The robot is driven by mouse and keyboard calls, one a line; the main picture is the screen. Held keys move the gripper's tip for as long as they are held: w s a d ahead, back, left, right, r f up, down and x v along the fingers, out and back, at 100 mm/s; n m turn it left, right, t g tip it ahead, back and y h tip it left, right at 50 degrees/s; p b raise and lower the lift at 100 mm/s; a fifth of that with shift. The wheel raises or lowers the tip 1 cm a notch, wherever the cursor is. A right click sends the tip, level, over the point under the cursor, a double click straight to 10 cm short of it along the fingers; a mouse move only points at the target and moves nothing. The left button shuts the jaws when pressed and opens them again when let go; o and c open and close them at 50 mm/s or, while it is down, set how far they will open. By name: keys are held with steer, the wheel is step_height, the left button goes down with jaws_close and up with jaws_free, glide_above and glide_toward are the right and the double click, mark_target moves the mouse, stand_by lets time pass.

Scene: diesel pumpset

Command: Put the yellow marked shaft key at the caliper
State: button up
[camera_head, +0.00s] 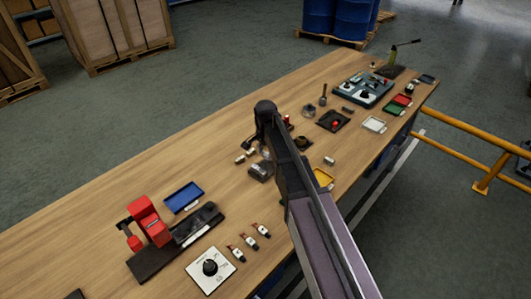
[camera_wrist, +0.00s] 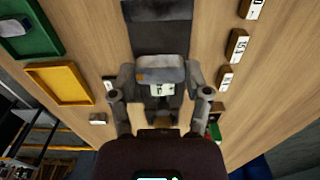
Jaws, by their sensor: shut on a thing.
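In the wrist view, my gripper (camera_wrist: 161,92) has its two fingers on either side of a grey, round-edged block with a small orange-yellow patch, which looks like the yellow marked shaft key (camera_wrist: 160,70). The fingers are shut on it. A pale label with dark marks shows just below the block. A dark grey slab (camera_wrist: 158,32) lies beyond it; I cannot tell whether they touch. In the head view, my arm hides much of the middle of the bench and the held key is not clear. I cannot pick out the caliper with certainty.
The wooden bench (camera_head: 120,205) holds a red device (camera_head: 150,220) on a dark base, a blue tray (camera_head: 183,197), a white dial plate (camera_head: 211,268) and small tagged pieces (camera_head: 248,241). A yellow tray (camera_wrist: 70,83) lies left in the wrist view. The bench's far-left strip is clear.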

mark_target(266, 167)
steer(key=shift+f+b, duration=2.25)
steer(key=shift+f, duration=0.35)
steer(key=shift+f+b, duration=0.3)
steer(key=shift+b, duration=0.05)
steer(key=o, duration=1.3)
steer(key=shift+c, duration=0.2)
steer(key=shift+r, duration=0.15)
steer(key=shift+r+p, duration=3.4)
steer(key=shift+p, duration=0.15)
steer(key=shift+d, duration=0.1)
steer(key=s+d+n, duration=0.4)
steer(key=s+d, duration=0.3)
steer(key=s, duration=0.3)
steer(key=s+d+n, duration=0.5)
steer(key=s+d, duration=0.3)
steer(key=s, duration=0.2)
steer(key=shift+s+d, duration=0.25)
steer(key=shift+s, duration=0.05)
